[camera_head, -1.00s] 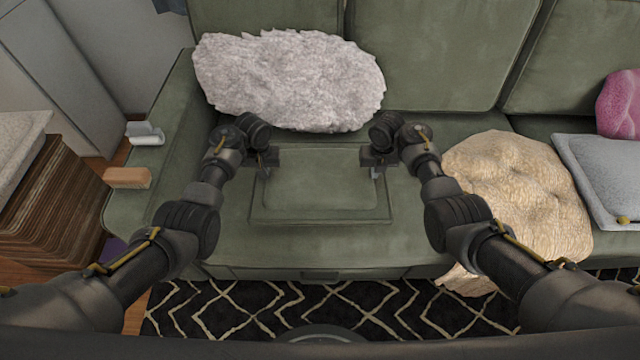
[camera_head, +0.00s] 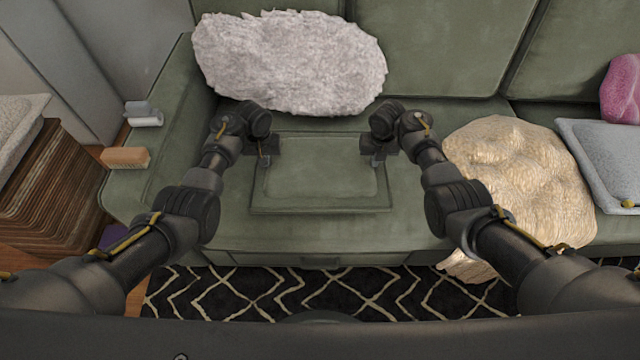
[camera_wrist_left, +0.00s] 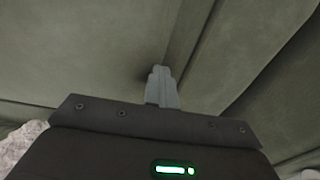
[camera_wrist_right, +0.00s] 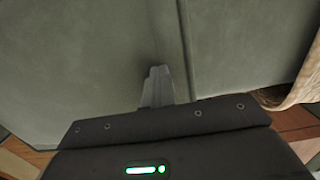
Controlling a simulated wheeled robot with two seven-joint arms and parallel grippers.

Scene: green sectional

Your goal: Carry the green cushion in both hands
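The green cushion (camera_head: 320,170) is a flat, rectangular piece with a raised border, the same green as the sofa. It lies level between my two grippers, over the sofa seat. I cannot tell whether it rests on the seat or hangs just above it. My left gripper (camera_head: 265,160) is at its left edge and my right gripper (camera_head: 377,160) at its right edge. In the left wrist view the grey fingers (camera_wrist_left: 162,88) are together against green fabric. In the right wrist view the fingers (camera_wrist_right: 157,86) are also together at a green surface. I see nothing pinched between them.
A fluffy white pillow (camera_head: 290,62) leans on the backrest behind the cushion. A crumpled beige cloth (camera_head: 520,175) covers the seat at right, near a grey pillow (camera_head: 610,160). A black patterned rug (camera_head: 330,290) lies in front.

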